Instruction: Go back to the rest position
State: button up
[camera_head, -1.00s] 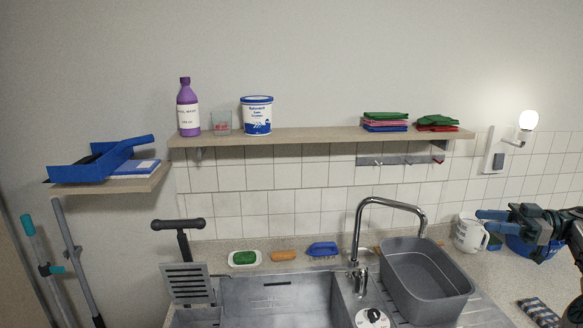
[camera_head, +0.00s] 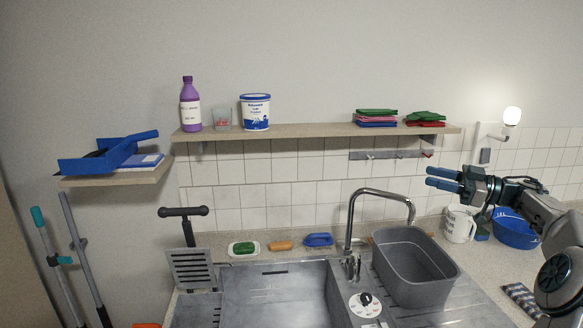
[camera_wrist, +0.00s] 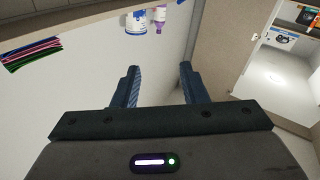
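My gripper (camera_head: 443,179) is at the right in the head view, raised above the counter and pointing left. In the wrist view its two blue-grey fingers (camera_wrist: 158,86) stand apart with nothing between them. It is open and empty. It hangs in front of the tiled wall, above a white measuring jug (camera_head: 460,226) and a blue bowl (camera_head: 516,229), touching neither. My arm reaches in from the right edge.
A wall shelf (camera_head: 310,131) holds a purple bottle (camera_head: 190,106), a white tub (camera_head: 255,112) and folded cloths (camera_head: 376,118). Below are a sink (camera_head: 275,295), a faucet (camera_head: 378,193) and a grey basin (camera_head: 414,266). A wall lamp (camera_head: 512,116) is at right.

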jog(key=w+a+r+m+t+h, duration=0.3)
jog(key=a+r+m+t+h, duration=0.15)
jog(key=a+h, duration=0.2)
jog(key=w+a+r+m+t+h, duration=0.35)
jog(key=a+t+h, duration=0.2)
jog(key=a, duration=0.25)
jog(key=s+a+f+m+g+h, duration=0.1)
jog(key=s+f+g, duration=0.3)
jog(key=s+f, duration=0.5)
jog(key=s+a+f+m+g+h+b, duration=0.1)
jog(key=s+f+g, duration=0.4)
jog(key=s, duration=1.3)
jog(key=s+a+f+m+g+h, duration=0.3)
jog(key=s+a+f+m+g, duration=0.1)
jog(key=s+f, duration=0.9)
jog(key=shift+s+m+g, duration=0.5)
jog(key=shift+s+m, duration=0.1)
jog(key=shift+s, duration=0.25)
